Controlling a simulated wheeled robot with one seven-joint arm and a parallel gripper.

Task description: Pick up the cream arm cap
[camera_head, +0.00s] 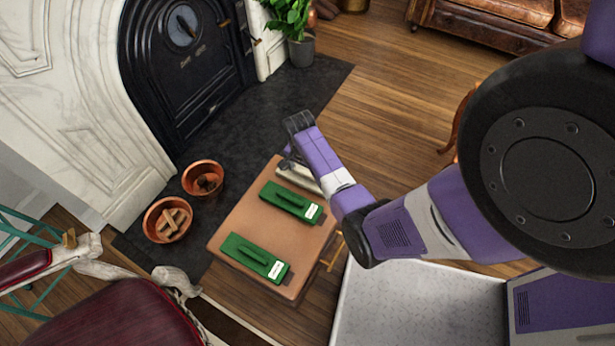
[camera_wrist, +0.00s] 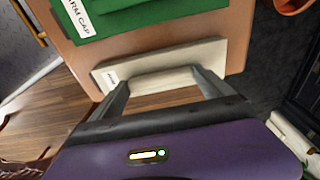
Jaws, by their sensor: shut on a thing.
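The cream arm cap (camera_wrist: 172,60) is a long pale block with a raised handle and a small label at its left end in the wrist view. My gripper (camera_wrist: 163,84) is shut on its handle, one finger at each end. In the head view, the cream arm cap (camera_head: 297,178) shows partly behind my wrist, at the far right edge of the small wooden table (camera_head: 226,226). My gripper's fingers (camera_head: 289,157) are mostly hidden there. I cannot tell whether the cap touches the tabletop.
Two green caps lie on the table, one (camera_head: 292,203) close to the cream one and one (camera_head: 254,258) nearer the front. Copper pots (camera_head: 203,178) stand left of the table. A red chair (camera_head: 125,318) is at lower left. Wooden floor (camera_head: 385,115) is clear behind my arm.

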